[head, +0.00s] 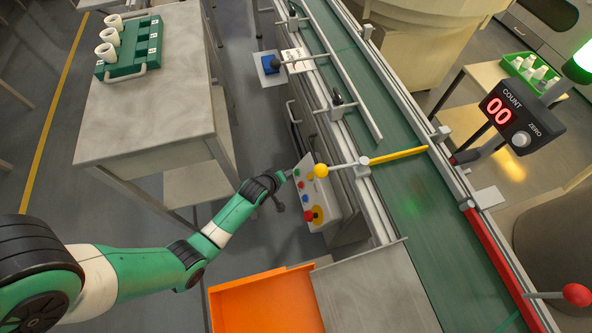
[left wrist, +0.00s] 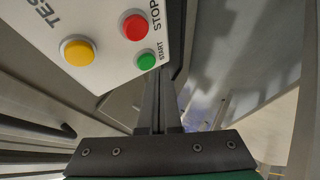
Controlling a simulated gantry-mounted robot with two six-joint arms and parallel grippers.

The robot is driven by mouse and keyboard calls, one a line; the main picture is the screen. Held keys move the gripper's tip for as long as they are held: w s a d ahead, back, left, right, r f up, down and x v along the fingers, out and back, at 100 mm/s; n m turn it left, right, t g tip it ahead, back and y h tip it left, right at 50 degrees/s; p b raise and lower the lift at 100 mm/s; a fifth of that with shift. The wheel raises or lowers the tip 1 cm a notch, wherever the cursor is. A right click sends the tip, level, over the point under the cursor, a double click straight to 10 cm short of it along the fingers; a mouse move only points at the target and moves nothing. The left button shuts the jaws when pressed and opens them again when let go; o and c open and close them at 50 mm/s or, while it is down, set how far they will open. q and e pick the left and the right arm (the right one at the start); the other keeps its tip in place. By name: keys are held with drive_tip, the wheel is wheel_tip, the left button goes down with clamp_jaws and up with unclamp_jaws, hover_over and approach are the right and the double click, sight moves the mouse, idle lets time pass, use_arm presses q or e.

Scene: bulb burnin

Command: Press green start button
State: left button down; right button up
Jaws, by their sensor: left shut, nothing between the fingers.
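In the head view the panel (head: 327,205) is on the side of the conveyor frame. My left gripper (head: 288,174) reaches the panel's upper left edge. In the left wrist view its dark fingers (left wrist: 156,78) are closed together and empty, with their tips just below the green button. I cannot tell whether they touch the panel. My right gripper is not in view.
An orange bin (head: 265,300) lies below. The green conveyor (head: 420,210) runs behind. A counter (head: 520,115) reads 00.

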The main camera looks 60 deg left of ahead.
use_arm(q)
drive_tip(key=shift+s+a+r, duration=0.1)
drive_tip(key=s+r+p, duration=0.1)
drive_tip(key=s+p, duration=0.1)
drive_tip(key=s+a+r+p, duration=0.1)
drive_tip(key=s+p, duration=0.1)
drive_tip(key=shift+a+r, duration=0.1)
drive_tip(key=shift+r, duration=0.1)
idle(0.4)
idle(0.7)
